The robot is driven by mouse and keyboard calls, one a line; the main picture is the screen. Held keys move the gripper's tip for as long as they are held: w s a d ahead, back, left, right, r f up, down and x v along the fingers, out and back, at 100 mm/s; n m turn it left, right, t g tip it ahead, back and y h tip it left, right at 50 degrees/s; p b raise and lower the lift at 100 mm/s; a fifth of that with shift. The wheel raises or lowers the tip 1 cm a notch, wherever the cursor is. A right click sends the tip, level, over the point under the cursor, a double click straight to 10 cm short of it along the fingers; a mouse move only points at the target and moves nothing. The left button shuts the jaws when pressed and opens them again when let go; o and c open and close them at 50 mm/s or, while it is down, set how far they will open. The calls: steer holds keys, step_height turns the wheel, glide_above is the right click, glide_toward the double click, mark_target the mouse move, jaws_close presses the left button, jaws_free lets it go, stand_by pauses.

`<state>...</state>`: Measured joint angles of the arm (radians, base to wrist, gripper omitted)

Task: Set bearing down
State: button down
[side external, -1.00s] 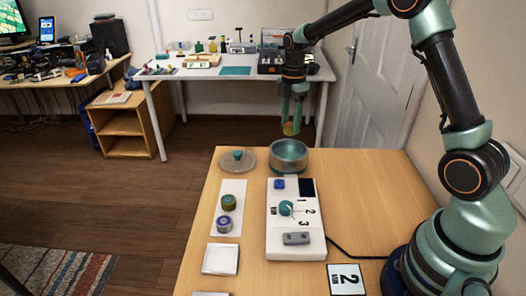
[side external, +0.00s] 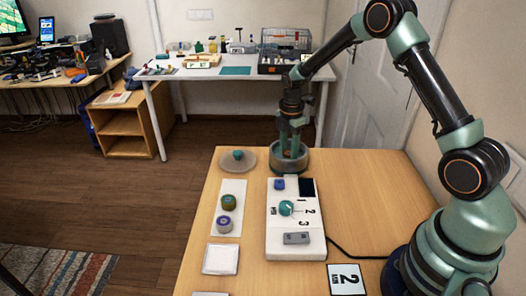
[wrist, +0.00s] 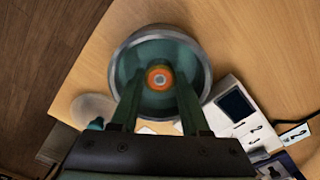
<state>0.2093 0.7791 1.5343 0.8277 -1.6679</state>
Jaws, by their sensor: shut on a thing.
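The bearing (wrist: 160,77) shows in the wrist view as a small orange ring with a grey centre. It sits between the fingertips of my gripper (wrist: 159,90), which is shut on it. In the side view my gripper (side external: 290,150) points down into the round teal-grey bowl (side external: 288,171) at the back of the wooden table. The bowl's rim (wrist: 203,72) circles the bearing in the wrist view. I cannot tell whether the bearing touches the bowl's floor. In the side view the bearing is not clearly made out.
A clear round lid with a teal knob (side external: 238,155) lies left of the bowl. In front stands a white panel (side external: 295,223) with a dial and numbers. A white strip (side external: 240,188) holds two small round parts. The table's right side is mostly clear.

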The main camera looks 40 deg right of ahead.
mark_target(289, 153)
steer(key=shift+f, duration=0.1)
steer(key=shift+c, duration=1.9)
jaws_free()
step_height(289, 153, up, 12)
steer(key=s+a+r+m+t, duration=0.3)
steer(key=s+a+r+m, duration=0.35)
steer(key=s+r, duration=0.2)
steer(key=s+a+r+m+t, duration=0.1)
steer(key=s+a+m+t, duration=0.1)
steer(key=s+m, duration=0.7)
steer(key=shift+s+a+r+m+t, duration=0.3)
steer(key=shift+s+a+m, duration=0.05)
steer(key=shift+a+m, duration=0.35)
